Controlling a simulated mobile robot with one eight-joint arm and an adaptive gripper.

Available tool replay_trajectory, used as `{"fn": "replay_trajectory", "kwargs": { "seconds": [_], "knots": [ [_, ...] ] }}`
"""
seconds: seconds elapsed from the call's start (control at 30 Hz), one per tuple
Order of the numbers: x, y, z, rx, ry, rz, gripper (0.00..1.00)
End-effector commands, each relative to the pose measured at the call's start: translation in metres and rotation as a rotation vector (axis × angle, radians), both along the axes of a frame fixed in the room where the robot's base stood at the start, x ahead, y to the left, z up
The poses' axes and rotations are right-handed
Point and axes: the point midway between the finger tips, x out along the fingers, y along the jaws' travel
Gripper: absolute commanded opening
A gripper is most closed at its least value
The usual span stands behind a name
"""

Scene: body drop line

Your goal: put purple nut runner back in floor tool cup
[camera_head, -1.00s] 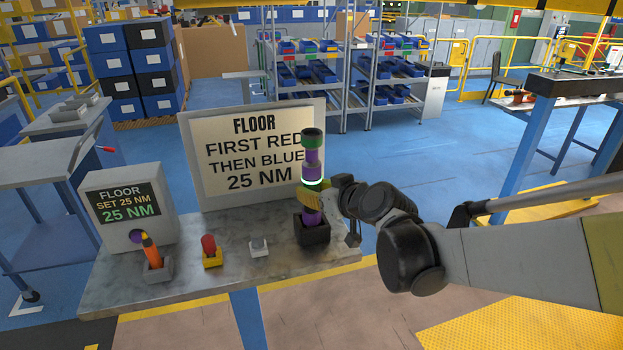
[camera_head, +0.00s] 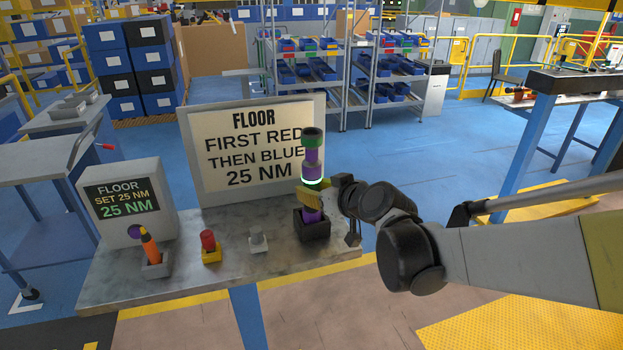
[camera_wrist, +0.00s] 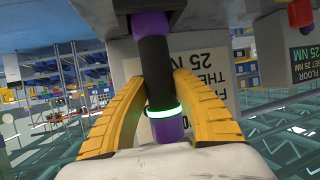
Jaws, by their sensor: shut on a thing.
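The purple nut runner (camera_head: 312,172) stands upright, with a green top and a glowing green ring. Its lower end is in the dark floor tool cup (camera_head: 313,232) at the right of the grey bench; how deep it sits I cannot tell. My gripper (camera_head: 311,197) is shut on the nut runner just above the cup. In the wrist view, the yellow fingers of my gripper (camera_wrist: 161,88) lie on either side of the nut runner's dark grip (camera_wrist: 156,68). The cup's inside is hidden.
The bench (camera_head: 190,280) also holds an orange tool (camera_head: 149,246) in a grey holder, a red piece (camera_head: 208,240) on a yellow block, and a small grey piece (camera_head: 258,240). A grey display box (camera_head: 130,205) and the FLOOR sign (camera_head: 255,150) stand behind.

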Motion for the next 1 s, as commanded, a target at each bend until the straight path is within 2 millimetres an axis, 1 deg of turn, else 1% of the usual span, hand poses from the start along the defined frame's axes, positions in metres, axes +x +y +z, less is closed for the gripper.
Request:
{"fn": "replay_trajectory", "kwargs": {
  "seconds": [1.0],
  "knots": [
    [0.0,0.0,-0.018,0.001,-0.001,-0.001,0.0]
  ]
}}
